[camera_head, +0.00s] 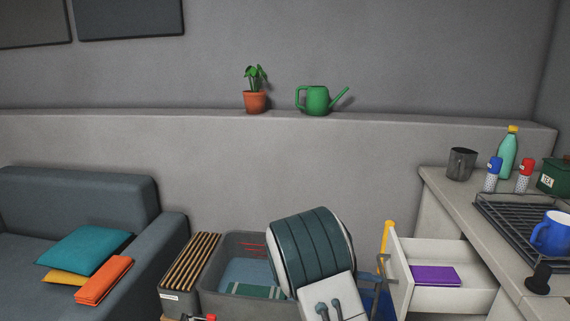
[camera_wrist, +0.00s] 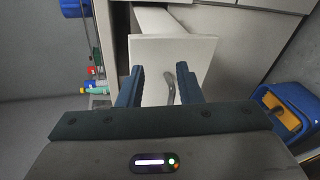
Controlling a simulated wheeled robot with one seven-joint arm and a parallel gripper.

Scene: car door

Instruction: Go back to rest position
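My gripper (camera_wrist: 159,72) is open in the wrist view, with two dark blue fingers apart and nothing held between them. The white front of an open drawer (camera_wrist: 195,48) faces the fingers. Its grey handle (camera_wrist: 170,86) shows between the fingers, nearer the right one; I cannot tell how far off it is. In the head view the drawer (camera_head: 440,299) is pulled out from the counter, and a purple item (camera_head: 435,275) lies in it. I cannot make out my fingertips in the head view.
The counter (camera_head: 453,205) at right holds a dish rack (camera_head: 508,232), a blue mug (camera_head: 553,233) and bottles. A grey crate (camera_head: 217,303) and a slatted box (camera_head: 190,262) stand left of the drawer, beside a sofa (camera_head: 80,195). A blue bin (camera_wrist: 292,108) is at right in the wrist view.

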